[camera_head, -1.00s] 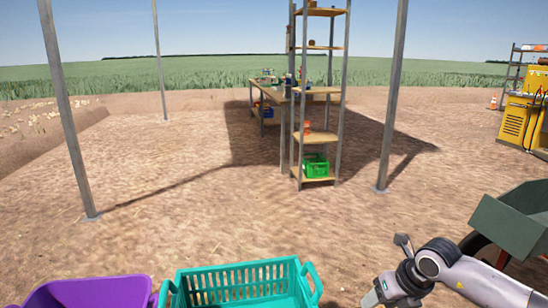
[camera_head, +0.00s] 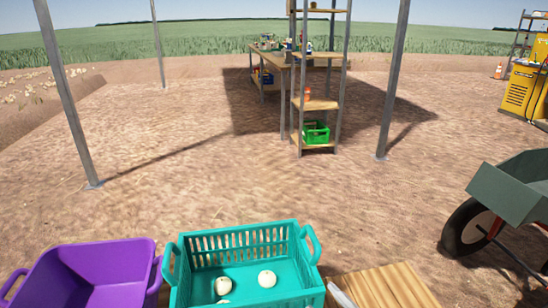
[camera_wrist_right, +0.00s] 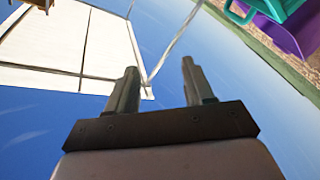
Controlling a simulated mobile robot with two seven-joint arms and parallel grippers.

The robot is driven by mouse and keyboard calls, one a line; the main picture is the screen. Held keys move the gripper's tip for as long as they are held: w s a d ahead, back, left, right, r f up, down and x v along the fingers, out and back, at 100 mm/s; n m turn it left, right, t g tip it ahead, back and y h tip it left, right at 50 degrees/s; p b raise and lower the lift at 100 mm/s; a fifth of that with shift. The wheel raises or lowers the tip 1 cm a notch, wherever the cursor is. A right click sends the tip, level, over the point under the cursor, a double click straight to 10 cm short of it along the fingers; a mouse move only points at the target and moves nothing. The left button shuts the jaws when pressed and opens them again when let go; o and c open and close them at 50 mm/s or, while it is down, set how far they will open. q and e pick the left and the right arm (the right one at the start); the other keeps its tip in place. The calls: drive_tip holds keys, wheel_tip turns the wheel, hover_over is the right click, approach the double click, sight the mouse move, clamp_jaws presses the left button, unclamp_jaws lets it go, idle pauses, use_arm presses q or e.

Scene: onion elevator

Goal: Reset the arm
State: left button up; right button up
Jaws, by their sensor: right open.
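My right gripper (camera_wrist_right: 159,66) shows in the right wrist view with its two fingers apart and nothing between them. Behind it are blue sky and white panels, so the wrist camera is tipped strongly. In the head view my right arm is not clearly seen; a small pale piece (camera_head: 340,295) shows at the bottom edge, and I cannot tell what it is. My left gripper is in neither view. A teal crate (camera_head: 240,240) at the bottom of the head view holds pale onions (camera_head: 267,279).
A purple crate (camera_head: 95,250) stands left of the teal one. A wooden surface (camera_head: 385,287) lies to its right. A green wheelbarrow (camera_head: 510,190) is at the right. A shelf rack (camera_head: 320,106) and metal posts (camera_head: 66,100) stand farther off, with open dirt ground between.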

drive_tip(key=s+d+f+m+g+h, duration=0.65)
drive_tip(key=s+d+f+m, duration=0.25)
drive_tip(key=s+f+m, duration=0.4)
wheel_tip(320, 180, up, 9)
drive_tip(key=s+d+n+t+h+p, duration=0.1)
drive_tip(key=p, duration=1.1)
drive_tip(key=shift+s+p, duration=0.2)
drive_tip(key=shift+p, duration=0.15)
drive_tip(key=shift+d, duration=0.1)
